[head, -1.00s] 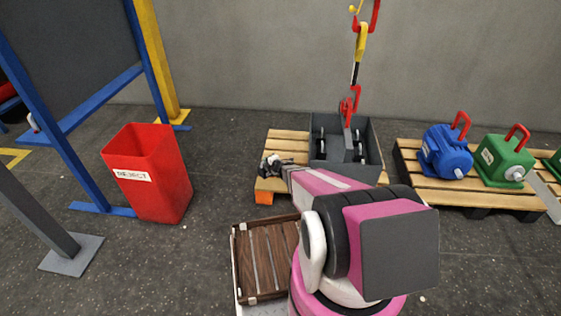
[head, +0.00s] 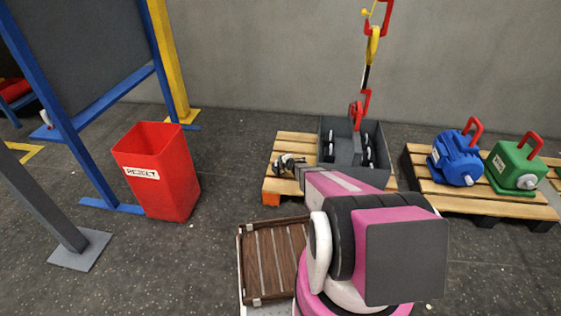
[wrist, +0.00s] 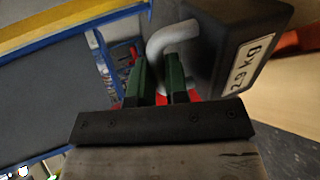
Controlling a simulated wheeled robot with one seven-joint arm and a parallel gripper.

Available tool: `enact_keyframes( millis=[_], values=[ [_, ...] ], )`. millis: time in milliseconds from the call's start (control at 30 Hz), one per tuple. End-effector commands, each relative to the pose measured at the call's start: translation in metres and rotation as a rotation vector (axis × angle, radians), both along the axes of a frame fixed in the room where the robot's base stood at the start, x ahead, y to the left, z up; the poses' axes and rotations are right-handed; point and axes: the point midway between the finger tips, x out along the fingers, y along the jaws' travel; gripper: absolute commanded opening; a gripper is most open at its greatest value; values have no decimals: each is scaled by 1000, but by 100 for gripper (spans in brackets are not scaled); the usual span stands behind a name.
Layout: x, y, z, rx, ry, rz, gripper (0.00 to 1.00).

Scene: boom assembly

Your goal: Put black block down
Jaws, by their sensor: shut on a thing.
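In the wrist view a black block (wrist: 238,50) with a white "2.9 kg" label and a bent grey handle (wrist: 172,38) hangs at my gripper. My gripper (wrist: 158,78) has green fingers, one on each side of the handle, and is shut on it. In the head view my gripper (head: 287,163) is over the left part of the wooden pallet (head: 292,147), left of the grey crate. The block cannot be made out clearly there, and whether it touches the pallet cannot be told.
The grey crate (head: 376,140) stands on the pallet, below a red and yellow hook (head: 373,45). A red REJECT bin (head: 165,190) stands left. A brown slatted tray (head: 270,265) is nearer me. A blue unit (head: 455,160) and a green unit (head: 513,165) sit on the right pallet (head: 480,200).

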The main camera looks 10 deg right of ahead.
Motion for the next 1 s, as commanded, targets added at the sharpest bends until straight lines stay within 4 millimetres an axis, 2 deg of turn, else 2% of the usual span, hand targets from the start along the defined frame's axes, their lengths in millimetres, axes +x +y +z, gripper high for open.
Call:
enact_keyframes(
  millis=[367,800,833,900,1000],
  values=[
    [0,1,-31,6,-6,2,0],
    [0,1,-35,6,-6,2,0],
    [0,0,-39,0,0,0,21],
    [0,0,-39,0,0,0,40],
    [0,0,-39,0,0,0,40]
  ],
)
